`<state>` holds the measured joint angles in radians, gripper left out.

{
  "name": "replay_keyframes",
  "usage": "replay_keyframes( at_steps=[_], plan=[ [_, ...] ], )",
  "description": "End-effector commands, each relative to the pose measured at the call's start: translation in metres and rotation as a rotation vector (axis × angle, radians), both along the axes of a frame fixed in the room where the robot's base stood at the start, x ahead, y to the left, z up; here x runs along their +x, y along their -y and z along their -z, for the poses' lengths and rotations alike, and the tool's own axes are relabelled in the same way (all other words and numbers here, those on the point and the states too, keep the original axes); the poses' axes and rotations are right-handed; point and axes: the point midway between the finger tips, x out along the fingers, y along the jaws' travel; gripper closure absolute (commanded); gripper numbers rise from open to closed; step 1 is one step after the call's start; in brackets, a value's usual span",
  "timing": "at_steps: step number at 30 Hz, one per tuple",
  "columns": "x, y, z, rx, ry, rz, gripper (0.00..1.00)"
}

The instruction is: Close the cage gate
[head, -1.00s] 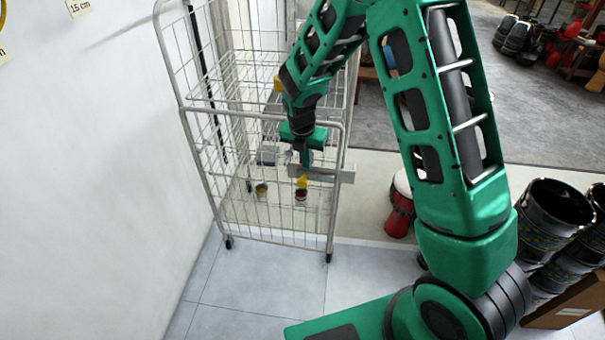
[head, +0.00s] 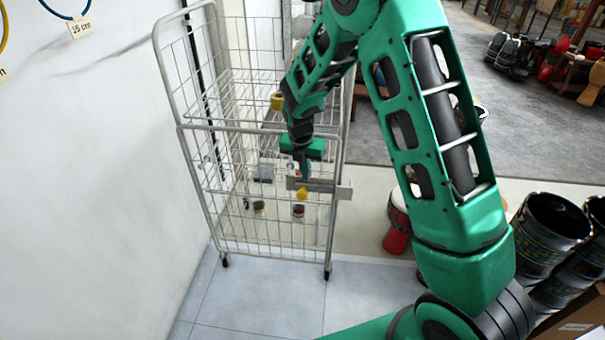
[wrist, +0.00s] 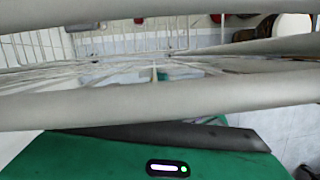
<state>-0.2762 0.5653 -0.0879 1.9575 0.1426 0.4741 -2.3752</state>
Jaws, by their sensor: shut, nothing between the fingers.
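The cage (head: 158,48) is a tall grey wire roll cage beside the white wall in the head view. Its gate (head: 250,131) looks like the lower front mesh panel with a tubular top rail. It stands upright and looks close to the frame; I cannot tell whether a gap is left. A grey plate (head: 343,192) sits at the right side of the gate. My gripper (head: 304,174) is shut and empty, pointing down near that plate. Contact cannot be told. In the wrist view, pale bars (wrist: 160,106) cross close in front of my green gripper body.
Small pots (head: 298,211) and a yellow item (head: 302,193) show through the mesh. A red drum (head: 397,234) stands right of the cage. Black patterned drums (head: 550,225) and a cardboard box (head: 575,325) are at lower right. Tiled floor in front is clear.

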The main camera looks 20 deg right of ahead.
Motion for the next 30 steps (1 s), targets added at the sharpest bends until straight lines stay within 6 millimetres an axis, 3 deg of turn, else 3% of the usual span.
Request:
replay_keyframes(
  at_steps=[1,9,20,26,30],
  plan=[
    [0.014,0.010,-0.019,-0.009,0.046,0.019,1.00],
    [0.001,0.000,-0.070,-0.002,0.044,0.012,1.00],
    [-0.015,-0.005,-0.101,0.005,0.024,0.032,1.00],
    [-0.050,0.040,-0.131,0.054,0.046,0.363,1.00],
    [-0.095,0.083,-0.157,0.104,0.069,0.736,1.00]
  ],
)
